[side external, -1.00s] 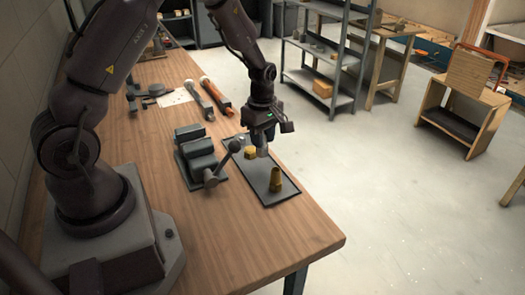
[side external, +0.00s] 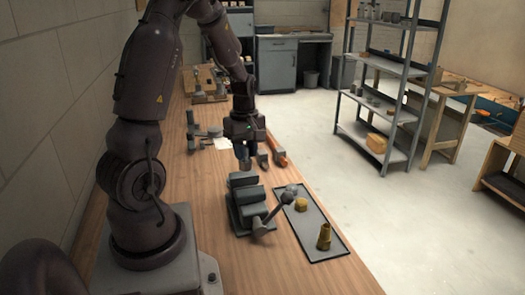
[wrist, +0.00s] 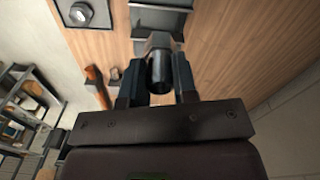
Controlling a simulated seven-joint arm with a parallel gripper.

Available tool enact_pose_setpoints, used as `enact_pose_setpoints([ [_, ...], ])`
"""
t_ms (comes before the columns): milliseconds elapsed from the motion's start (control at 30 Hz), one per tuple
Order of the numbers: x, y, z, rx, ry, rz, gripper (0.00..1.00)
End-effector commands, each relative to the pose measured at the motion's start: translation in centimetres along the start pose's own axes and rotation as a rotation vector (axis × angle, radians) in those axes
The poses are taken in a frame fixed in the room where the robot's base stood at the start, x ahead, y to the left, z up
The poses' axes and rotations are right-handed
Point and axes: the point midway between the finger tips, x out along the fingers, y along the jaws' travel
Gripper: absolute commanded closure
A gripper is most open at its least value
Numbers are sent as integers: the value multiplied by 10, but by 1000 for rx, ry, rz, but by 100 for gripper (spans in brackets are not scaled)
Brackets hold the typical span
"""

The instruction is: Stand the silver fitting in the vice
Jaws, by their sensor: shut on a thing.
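My gripper (side external: 243,150) is shut on the silver fitting (side external: 244,163), which hangs below the fingers beside the vice's far end. In the wrist view the fitting (wrist: 159,70) shows as a dark metallic tube with a hollow end, between the two fingers (wrist: 157,80). Part of the vice (wrist: 160,20) also shows in the wrist view, just beyond the fitting. Whether the fitting touches the vice cannot be told.
A dark tray (side external: 330,253) right of the vice bears a brass fitting (side external: 301,204) and a taller brass fitting (side external: 324,237).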

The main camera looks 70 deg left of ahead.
Motion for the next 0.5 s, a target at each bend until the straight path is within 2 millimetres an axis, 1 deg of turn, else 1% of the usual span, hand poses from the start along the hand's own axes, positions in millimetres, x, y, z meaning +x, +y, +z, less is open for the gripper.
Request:
enact_pose_setpoints([
  [100,2,0,0,29,1,0,100],
  [267,7,1,0,30,1,0,100],
  [500,19,0,0,29,0,-1,100],
])
